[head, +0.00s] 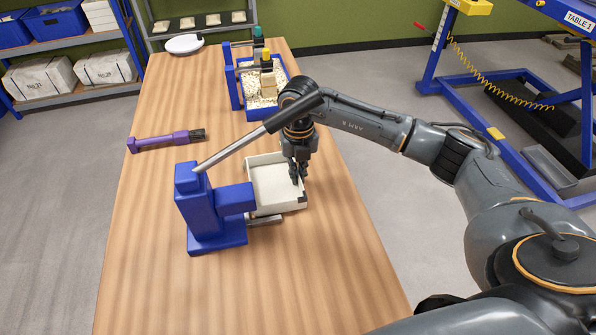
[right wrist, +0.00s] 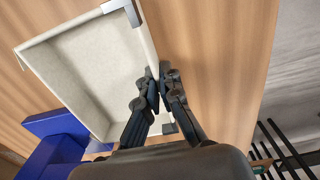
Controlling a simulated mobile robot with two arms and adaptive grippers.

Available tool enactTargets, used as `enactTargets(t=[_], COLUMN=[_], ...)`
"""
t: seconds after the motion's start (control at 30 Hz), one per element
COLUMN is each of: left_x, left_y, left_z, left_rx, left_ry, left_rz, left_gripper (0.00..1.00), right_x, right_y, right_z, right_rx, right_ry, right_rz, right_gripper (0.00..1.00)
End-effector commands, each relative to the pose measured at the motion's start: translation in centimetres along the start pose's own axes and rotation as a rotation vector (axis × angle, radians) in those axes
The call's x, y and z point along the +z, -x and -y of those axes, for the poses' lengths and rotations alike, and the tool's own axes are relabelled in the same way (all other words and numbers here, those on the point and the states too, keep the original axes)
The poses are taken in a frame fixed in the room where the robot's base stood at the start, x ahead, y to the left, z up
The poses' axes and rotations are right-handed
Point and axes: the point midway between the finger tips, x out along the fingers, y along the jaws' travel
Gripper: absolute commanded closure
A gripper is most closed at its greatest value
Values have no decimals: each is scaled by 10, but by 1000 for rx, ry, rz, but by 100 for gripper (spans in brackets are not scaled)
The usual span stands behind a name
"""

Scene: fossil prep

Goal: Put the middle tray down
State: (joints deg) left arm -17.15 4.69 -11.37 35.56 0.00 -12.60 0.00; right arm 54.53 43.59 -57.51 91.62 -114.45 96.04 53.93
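A cream-white square tray (head: 272,184) with grey corner pieces is near the middle of the wooden table, just right of a blue stand. It looks empty. My right gripper (head: 298,174) is at the tray's right wall, pointing down. In the right wrist view, the fingers (right wrist: 161,86) sit on either side of the wall of the tray (right wrist: 85,75) and look closed on it. I cannot tell for sure whether the tray's underside touches anything. My left gripper is not in view.
The blue stand (head: 209,207) with a grey rod stands close left of the tray. A purple-handled brush (head: 167,141) lies farther left. A blue box of pale chips (head: 262,103) and a white plate (head: 184,43) are farther back. The table's front (head: 250,290) is clear.

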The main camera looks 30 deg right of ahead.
Motion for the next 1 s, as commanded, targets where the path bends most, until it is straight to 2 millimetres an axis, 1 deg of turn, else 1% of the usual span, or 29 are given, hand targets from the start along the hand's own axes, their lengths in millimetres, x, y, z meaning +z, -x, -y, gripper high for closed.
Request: enactTargets(t=[0.13, 0.27, 0.3, 0.57, 0.67, 0.7, 0.77, 0.87, 1.0], left_x=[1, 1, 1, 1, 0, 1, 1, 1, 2], left_y=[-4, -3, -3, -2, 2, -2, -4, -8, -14], left_z=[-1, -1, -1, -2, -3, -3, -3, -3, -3], left_rx=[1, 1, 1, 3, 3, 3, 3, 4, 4], left_ry=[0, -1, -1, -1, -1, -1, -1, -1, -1], left_rz=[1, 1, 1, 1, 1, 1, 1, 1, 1], left_gripper=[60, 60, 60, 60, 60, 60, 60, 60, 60], right_x=[0, 0, 0, 0, 0, 1, 1, 1, 1], right_y=[-4, -3, -3, -2, 3, 5, 13, 33, 65], right_z=[0, 0, 0, 0, 0, 0, 0, 0, 0], right_rx=[1, 0, 0, 0, 1, 2, 2, 2, 2], right_ry=[0, 1, 1, 0, 0, 0, 0, 2, 1], right_rz=[0, 0, 0, 0, 1, 2, 4, 6, 7], right_gripper=[100, 74, 72, 72, 72, 72, 72, 72, 72])
